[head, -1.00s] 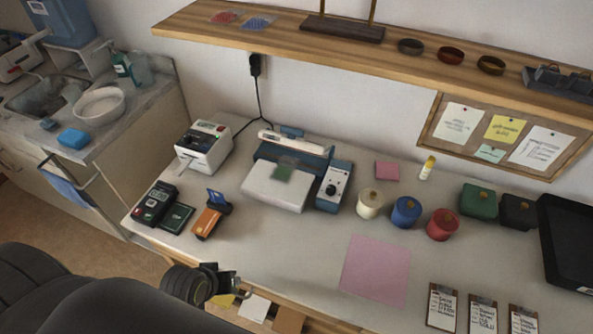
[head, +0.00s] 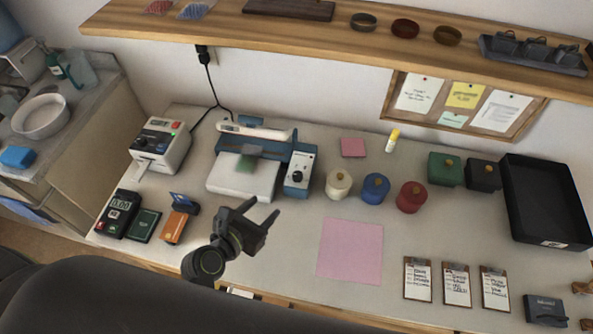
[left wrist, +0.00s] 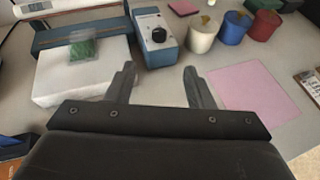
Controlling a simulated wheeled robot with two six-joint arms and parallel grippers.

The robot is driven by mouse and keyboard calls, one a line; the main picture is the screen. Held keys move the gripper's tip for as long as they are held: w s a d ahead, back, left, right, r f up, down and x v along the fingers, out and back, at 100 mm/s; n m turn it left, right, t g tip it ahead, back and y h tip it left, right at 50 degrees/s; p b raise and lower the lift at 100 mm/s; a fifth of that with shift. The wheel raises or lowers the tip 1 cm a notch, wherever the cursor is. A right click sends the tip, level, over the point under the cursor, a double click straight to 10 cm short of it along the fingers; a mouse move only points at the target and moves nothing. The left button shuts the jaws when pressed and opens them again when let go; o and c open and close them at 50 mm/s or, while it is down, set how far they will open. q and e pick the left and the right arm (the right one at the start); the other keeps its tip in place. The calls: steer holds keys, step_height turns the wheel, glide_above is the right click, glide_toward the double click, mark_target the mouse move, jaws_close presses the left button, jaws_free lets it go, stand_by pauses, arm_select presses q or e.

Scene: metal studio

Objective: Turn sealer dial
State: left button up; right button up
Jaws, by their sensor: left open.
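The sealer (head: 256,158) stands at the back of the worktop, with a blue body and a white bar across its top. A bag with green contents (head: 245,164) lies on the sealer's white front platform (head: 240,183). My left gripper (head: 262,209) is open and empty, in front of the control box and apart from it. In the left wrist view its fingers (left wrist: 160,78) are spread, with the dial beyond them. My right gripper is out of view.
White (head: 338,184), blue (head: 375,188) and red (head: 411,197) canisters stand right of the sealer. A pink mat (head: 350,250) lies in front of them. A label printer (head: 160,146) and an orange device (head: 174,227) are on the left. A shelf (head: 330,45) hangs above.

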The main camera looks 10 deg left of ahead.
mark_target(298, 174)
arm_select(q)
steer(key=x, duration=1.7)
steer(key=shift+w, duration=0.25)
steer(key=c, duration=1)
